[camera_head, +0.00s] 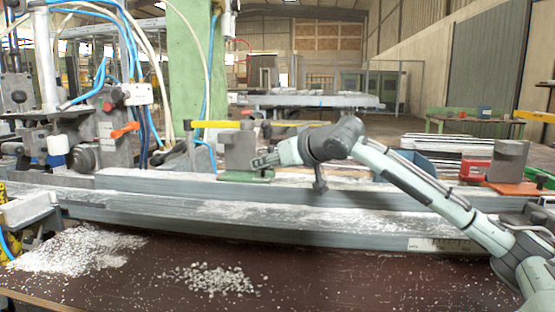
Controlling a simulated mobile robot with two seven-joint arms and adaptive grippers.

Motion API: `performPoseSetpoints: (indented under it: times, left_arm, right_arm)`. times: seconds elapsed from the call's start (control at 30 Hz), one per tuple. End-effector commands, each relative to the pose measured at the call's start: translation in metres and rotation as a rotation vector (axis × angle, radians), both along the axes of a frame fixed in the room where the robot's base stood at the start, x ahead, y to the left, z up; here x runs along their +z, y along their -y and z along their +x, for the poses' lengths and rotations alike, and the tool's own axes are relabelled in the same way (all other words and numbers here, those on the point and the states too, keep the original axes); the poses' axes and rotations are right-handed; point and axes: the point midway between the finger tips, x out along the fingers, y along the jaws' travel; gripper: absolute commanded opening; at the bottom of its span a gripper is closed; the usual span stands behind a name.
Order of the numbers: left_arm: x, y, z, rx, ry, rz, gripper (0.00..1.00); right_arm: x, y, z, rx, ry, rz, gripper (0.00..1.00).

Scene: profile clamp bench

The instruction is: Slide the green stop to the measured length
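The green stop (246,177) is a grey block on a flat green base, sitting on the long grey profile rail left of the picture's middle. My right gripper (262,160) comes in from the right. Its fingertips are at the right side of the grey block, just above the green base. Whether they touch the block, and whether they are parted, is too small to tell. A pale label strip with small marks (440,244) is on the rail's front face at the right; it is unreadable. My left gripper is not in view.
A clamp machine with hoses (75,130) stands at the left. A yellow bar (217,124) is beside the block's top. A similar grey block on an orange-red base (515,187) sits at the right. White chips (210,280) lie on the brown bench top (350,285), whose front is otherwise mostly clear.

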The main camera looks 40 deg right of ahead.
Motion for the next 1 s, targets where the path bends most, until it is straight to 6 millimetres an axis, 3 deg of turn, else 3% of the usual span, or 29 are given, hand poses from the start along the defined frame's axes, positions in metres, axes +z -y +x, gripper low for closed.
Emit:
performPoseSetpoints:
  times: [0.5,1.0]
  left_arm:
    - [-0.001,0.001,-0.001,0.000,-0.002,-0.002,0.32]
    - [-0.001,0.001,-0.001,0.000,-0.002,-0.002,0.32]
  right_arm:
    - [0.022,-0.005,-0.053,0.002,0.001,-0.002,0.42]
    - [0.024,-0.005,-0.056,0.001,0.001,-0.003,0.42]
